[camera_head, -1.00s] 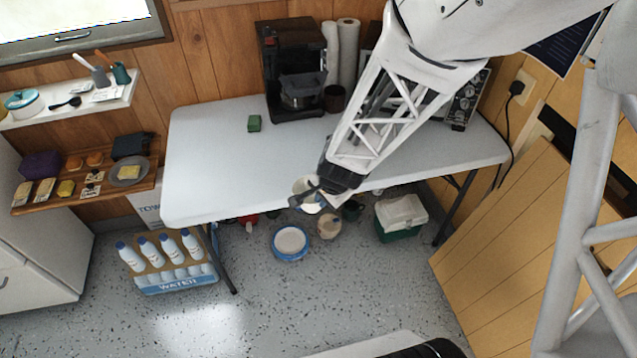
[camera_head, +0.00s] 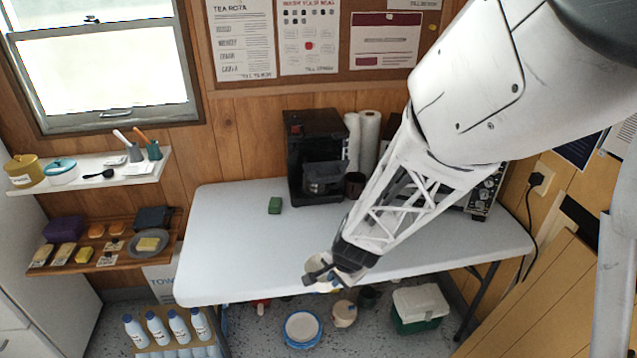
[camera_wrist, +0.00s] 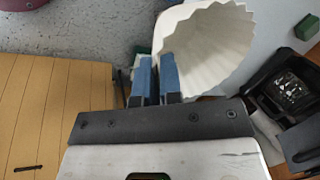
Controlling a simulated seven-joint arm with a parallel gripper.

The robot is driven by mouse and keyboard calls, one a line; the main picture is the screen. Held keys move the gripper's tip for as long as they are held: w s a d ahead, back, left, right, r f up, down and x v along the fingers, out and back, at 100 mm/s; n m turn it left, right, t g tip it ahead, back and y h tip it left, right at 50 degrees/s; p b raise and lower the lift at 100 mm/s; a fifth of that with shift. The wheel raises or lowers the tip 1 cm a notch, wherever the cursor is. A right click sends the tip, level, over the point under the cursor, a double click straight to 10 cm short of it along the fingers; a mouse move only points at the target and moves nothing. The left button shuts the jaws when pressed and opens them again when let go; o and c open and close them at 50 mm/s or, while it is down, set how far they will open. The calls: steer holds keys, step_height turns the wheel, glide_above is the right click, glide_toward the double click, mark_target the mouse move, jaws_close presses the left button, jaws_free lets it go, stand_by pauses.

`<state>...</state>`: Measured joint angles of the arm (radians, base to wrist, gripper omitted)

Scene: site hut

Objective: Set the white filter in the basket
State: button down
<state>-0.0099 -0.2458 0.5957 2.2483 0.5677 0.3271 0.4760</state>
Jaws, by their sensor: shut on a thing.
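The white filter (camera_wrist: 215,45) is a fluted paper cup. My gripper (camera_wrist: 157,70) is shut on its wall, with the blue finger pads close together at its left side in the wrist view. In the head view, my gripper (camera_head: 318,279) holds the filter (camera_head: 312,270) by the table's front edge. The black coffee maker (camera_head: 300,128) stands at the back of the table, beyond the gripper. A dark grey part that looks like the basket (camera_head: 326,172) juts from its front. The coffee maker also shows at the right of the wrist view (camera_wrist: 270,80). The filter is well apart from it.
The white table (camera_head: 235,245) is clear between gripper and coffee maker. A green block (camera_head: 275,205) lies left of the machine, a dark mug (camera_head: 355,185) right of it. Paper rolls (camera_head: 368,140) stand behind. A cooler box (camera_head: 420,307) is on the floor.

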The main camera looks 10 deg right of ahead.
steer(key=w+a+r+n+g+y, duration=0.1)
steer(key=w+a+r+n, duration=0.25)
steer(key=w+r, duration=0.95)
steer(key=w+a+r+n+g, duration=0.15)
steer(key=w+r+n, duration=0.35)
steer(key=w+r, duration=0.75)
steer(key=w+d+m+t, duration=0.1)
steer(key=w+d+m, duration=0.2)
steer(key=w+d, duration=0.6)
steer(key=d, duration=0.3)
steer(key=shift+w+f, duration=0.15)
steer(key=shift+t, duration=0.25)
steer(key=shift+f, duration=3.15)
